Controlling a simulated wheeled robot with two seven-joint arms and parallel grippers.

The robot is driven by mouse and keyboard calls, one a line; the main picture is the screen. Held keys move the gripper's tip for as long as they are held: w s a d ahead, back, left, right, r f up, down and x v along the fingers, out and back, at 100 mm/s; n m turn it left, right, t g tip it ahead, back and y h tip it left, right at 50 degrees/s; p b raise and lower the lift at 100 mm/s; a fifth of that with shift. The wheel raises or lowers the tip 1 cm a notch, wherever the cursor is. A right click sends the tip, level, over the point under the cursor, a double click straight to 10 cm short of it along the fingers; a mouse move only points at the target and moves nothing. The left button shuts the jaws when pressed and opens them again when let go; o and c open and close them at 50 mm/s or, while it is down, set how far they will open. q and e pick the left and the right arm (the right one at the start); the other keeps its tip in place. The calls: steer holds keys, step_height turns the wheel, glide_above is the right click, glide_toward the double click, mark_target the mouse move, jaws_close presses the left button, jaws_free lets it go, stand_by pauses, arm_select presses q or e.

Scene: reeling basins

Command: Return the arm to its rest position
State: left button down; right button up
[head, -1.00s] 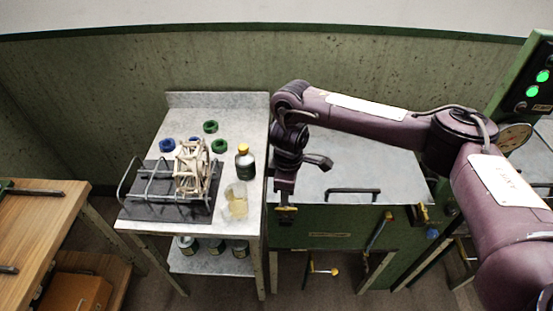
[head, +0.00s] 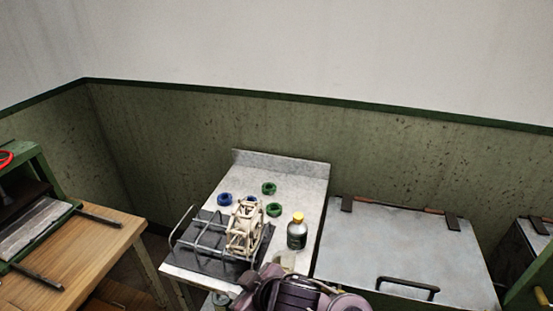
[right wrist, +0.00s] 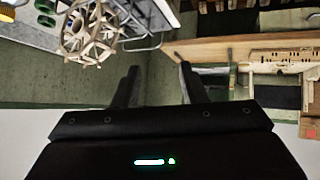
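My right arm, in purple (head: 300,292), shows at the bottom middle of the head view, in front of the grey-topped stand. In the right wrist view my right gripper (right wrist: 158,78) has its two black fingers apart, with nothing between them and floor and wall behind. The fingers point toward the gap between the stand and the wooden table. The gripper's fingertips cannot be made out in the head view. My left gripper is in neither view.
The grey stand (head: 308,180) holds a wooden reel (head: 245,226) in a wire rack, green and blue rings, and a yellow-capped bottle (head: 297,232). A wooden table (head: 75,262) is left. A metal-lidded basin (head: 400,240) is right.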

steer(key=s+d+f+m+g+h, duration=0.25)
steer(key=s+d+m, duration=0.3)
steer(key=d, duration=0.75)
steer(key=s+d+f+m+g+h, duration=0.15)
steer(key=s+d+m+h, duration=0.4)
steer(key=d, duration=0.75)
steer(key=s+f+n+y+b, duration=0.1)
steer(key=s+f+b, duration=0.15)
steer(key=f, duration=1.75)
steer(key=s+f+n+b, duration=0.15)
steer(key=f+b, duration=0.25)
steer(key=f, duration=1.5)
steer(key=s+d+f+g+b, duration=0.1)
steer(key=s+d+f+b, duration=0.1)
steer(key=s+f, duration=0.7)
steer(key=s+d+f+g+b, duration=0.1)
steer(key=s+d+f+b, duration=0.1)
steer(key=s+f, duration=0.8)
step_height(320, 180, down, 2)
steer(key=shift+s+f+b, duration=0.15)
steer(key=shift+f+b, duration=0.1)
steer(key=shift+b, duration=0.2)
